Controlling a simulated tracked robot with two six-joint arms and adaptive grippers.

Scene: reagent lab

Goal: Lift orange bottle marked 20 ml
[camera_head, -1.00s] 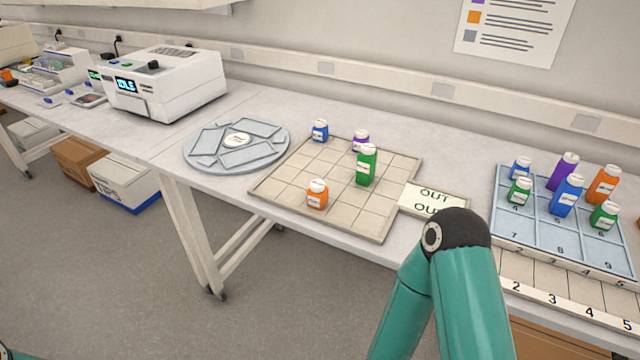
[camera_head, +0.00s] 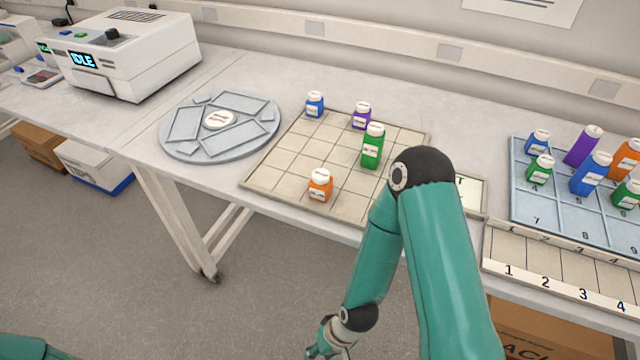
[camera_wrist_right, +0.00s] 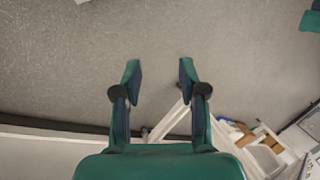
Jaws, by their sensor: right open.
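A short orange bottle (camera_head: 320,186) with a white cap stands upright near the front of the beige grid board. A taller orange bottle (camera_head: 625,158) stands in the blue tray at the right edge. Their label markings are too small to read. My right gripper (camera_wrist_right: 158,75) is open and empty in the right wrist view, over floor. In the head view its wrist hangs low in front of the table, below the short orange bottle, with the gripper partly cut off at the bottom edge. My left gripper is out of view.
The grid board (camera_head: 262,180) also holds blue (camera_head: 315,105), purple (camera_head: 361,116) and green (camera_head: 372,147) bottles. A round grey rack (camera_head: 170,150) stands left of it. The blue tray (camera_head: 540,218) holds several bottles behind a numbered strip (camera_head: 530,268). My right arm partly hides the OUT card (camera_head: 472,190).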

